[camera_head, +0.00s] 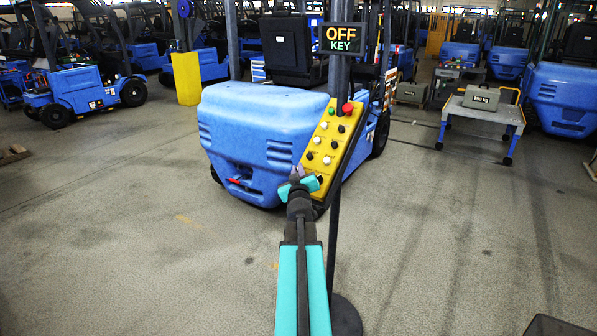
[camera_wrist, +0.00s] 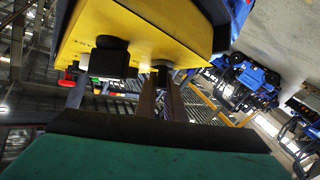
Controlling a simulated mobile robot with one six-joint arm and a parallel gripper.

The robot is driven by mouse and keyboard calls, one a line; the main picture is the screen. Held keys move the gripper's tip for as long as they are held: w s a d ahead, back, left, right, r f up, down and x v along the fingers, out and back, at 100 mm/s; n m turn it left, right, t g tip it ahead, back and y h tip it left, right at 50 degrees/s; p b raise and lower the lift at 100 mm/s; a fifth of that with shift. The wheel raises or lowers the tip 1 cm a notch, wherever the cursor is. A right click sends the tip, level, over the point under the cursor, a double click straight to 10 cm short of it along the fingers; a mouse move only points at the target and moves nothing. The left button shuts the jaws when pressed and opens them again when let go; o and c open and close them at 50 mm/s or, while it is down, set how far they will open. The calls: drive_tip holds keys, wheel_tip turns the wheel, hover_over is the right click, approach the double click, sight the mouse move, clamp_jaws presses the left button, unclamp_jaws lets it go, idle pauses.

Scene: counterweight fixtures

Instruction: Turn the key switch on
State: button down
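The yellow control panel (camera_head: 322,150) is tilted on a dark post and carries several knobs and buttons. A sign (camera_head: 342,39) above it reads "OFF KEY". My gripper (camera_head: 297,174) is at the panel's lower left edge. In the wrist view, the panel's yellow face (camera_wrist: 145,25) fills the top. A small dark round fitting (camera_wrist: 162,67), perhaps the key switch, stands out from it. My two fingertips (camera_wrist: 161,88) are right at this fitting, with a narrow gap between them. Whether they grip it is unclear. A key is not clearly visible.
A black square-based knob (camera_wrist: 108,60) sits close left of my fingers. A red button (camera_head: 347,108) is at the panel's upper right. A blue forklift (camera_head: 255,130) stands just behind the panel. A cart with a grey weight (camera_head: 481,98) is at the right. The floor around is mostly clear.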

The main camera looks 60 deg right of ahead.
drive_tip(key=shift+w+d+f+b, duration=0.3)
drive_tip(key=shift+d+b, duration=0.15)
drive_tip(key=shift+b, duration=3.15)
drive_tip(key=b, duration=0.5)
drive_tip(key=shift+w+d+m+h+b, duration=0.1)
drive_tip(key=shift+d+m+h+b, duration=0.05)
drive_tip(key=shift+m+h+b, duration=0.2)
drive_tip(key=b, duration=0.5)
drive_tip(key=shift+m+g, duration=0.25)
drive_tip(key=shift+g, duration=0.05)
drive_tip(key=b, duration=0.6)
drive_tip(key=shift+f+m+g+b, duration=0.2)
drive_tip(key=shift+m+g+b, duration=0.1)
drive_tip(key=a+h+b, duration=0.1)
drive_tip(key=b, duration=0.4)
drive_tip(key=shift+s+r+m+g, duration=0.1)
drive_tip(key=shift+s+m+g, duration=0.2)
drive_tip(key=shift+a+r+m+b, duration=0.15)
drive_tip(key=shift+m+b, duration=0.25)
drive_tip(key=shift+b, duration=1.25)
